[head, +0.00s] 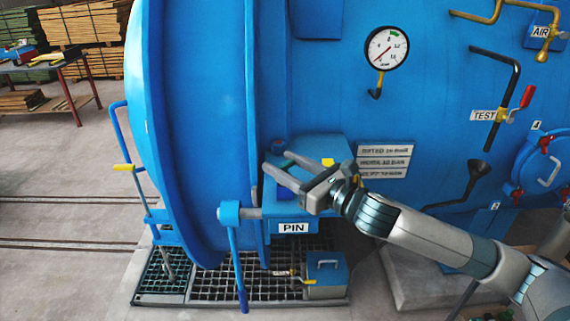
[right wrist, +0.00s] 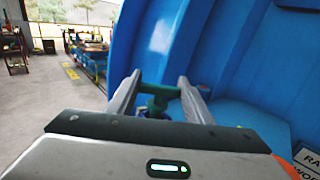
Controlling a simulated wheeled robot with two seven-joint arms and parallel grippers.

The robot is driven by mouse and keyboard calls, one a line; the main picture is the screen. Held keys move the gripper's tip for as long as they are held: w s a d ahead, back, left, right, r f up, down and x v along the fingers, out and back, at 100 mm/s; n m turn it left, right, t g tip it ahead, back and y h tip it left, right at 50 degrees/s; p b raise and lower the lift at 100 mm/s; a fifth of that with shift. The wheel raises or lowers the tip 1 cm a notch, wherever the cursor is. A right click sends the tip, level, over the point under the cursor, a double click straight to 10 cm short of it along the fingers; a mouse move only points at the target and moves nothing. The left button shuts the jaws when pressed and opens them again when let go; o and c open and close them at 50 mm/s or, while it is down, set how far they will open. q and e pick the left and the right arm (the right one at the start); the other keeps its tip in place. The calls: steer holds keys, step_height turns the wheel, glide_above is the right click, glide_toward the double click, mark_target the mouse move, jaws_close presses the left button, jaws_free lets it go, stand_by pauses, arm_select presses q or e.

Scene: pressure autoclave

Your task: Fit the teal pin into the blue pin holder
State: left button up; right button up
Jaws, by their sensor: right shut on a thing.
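My right gripper (head: 279,163) is shut on the teal pin (head: 289,163) in front of the blue vessel. In the right wrist view, the teal pin (right wrist: 158,91) shows as a crossbar between the fingertips, with a short stem going down. The blue pin holder (head: 275,228), a bracket with a white PIN label, is just below the gripper in the head view. The gripper and arm cover part of its top. A small blue part shows under the pin in the right wrist view; I cannot tell whether the pin touches it. My left gripper is not in view.
The large blue vessel (head: 200,100) fills the middle. A blue lever (head: 236,265) hangs left of the holder. A blue box (head: 326,278) stands on the floor grating (head: 240,287). A gauge (head: 386,48) and pipes are at right. Open floor lies at left.

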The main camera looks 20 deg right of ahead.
steer(key=shift+f, duration=0.5)
steer(key=o, duration=1.2)
steer(key=shift+s+d+b, duration=0.1)
steer(key=shift+b, duration=0.25)
steer(key=shift+s+d+f+b, duration=0.15)
steer(key=shift+s+d+b, duration=0.15)
steer(key=shift+s, duration=0.15)
steer(key=shift+b+v, duration=0.3)
steer(key=shift+v, duration=7.65)
steer(key=shift+s+r, duration=0.1)
steer(key=shift+r, duration=0.1)
